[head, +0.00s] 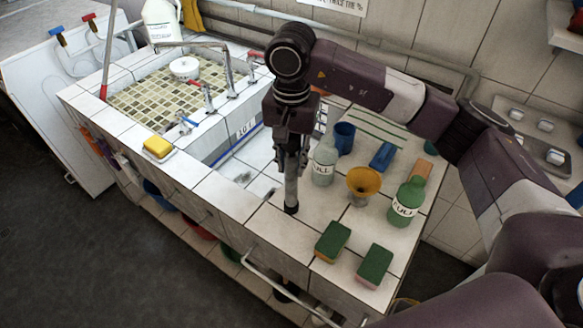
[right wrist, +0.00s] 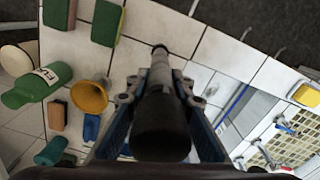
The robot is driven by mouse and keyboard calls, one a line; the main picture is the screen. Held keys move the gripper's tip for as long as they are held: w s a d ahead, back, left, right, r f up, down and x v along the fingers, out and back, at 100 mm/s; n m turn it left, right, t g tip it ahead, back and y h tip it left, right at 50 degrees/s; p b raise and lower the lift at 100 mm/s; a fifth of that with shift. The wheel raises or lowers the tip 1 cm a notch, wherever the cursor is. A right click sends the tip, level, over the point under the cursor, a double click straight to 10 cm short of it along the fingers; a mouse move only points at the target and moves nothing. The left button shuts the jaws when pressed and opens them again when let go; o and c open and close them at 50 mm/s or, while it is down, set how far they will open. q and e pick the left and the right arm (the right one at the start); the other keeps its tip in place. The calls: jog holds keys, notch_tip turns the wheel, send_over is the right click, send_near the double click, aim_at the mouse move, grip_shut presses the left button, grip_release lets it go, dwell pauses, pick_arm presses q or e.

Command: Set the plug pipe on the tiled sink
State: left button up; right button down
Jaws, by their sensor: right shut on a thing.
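My right gripper (head: 291,152) points down over the tiled sink (head: 213,188) and is shut on the plug pipe (head: 291,192). The pipe is a slim grey piece with a dark end, held roughly upright. Its lower end is at the white tiled top near the front edge, right of the white basin; I cannot tell if it touches. In the right wrist view the pipe (right wrist: 160,115) runs between the two fingers, its thick black end towards the camera and its thin end over the white tiles. My left gripper is not in view.
A yellow funnel (head: 364,182), a green bottle (head: 407,203), a pale bottle (head: 324,163) and a blue cup (head: 344,138) stand right of the gripper. Two green sponges (head: 332,242) lie near the front. A yellow sponge (head: 158,147) and taps (head: 207,97) are at left.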

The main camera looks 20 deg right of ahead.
aim_at(292, 172)
notch_tip(292, 172, down, 3)
jog(key=shift+p, duration=0.3)
jog(key=shift+f, duration=0.15)
jog(key=c, duration=1.7)
grip_release()
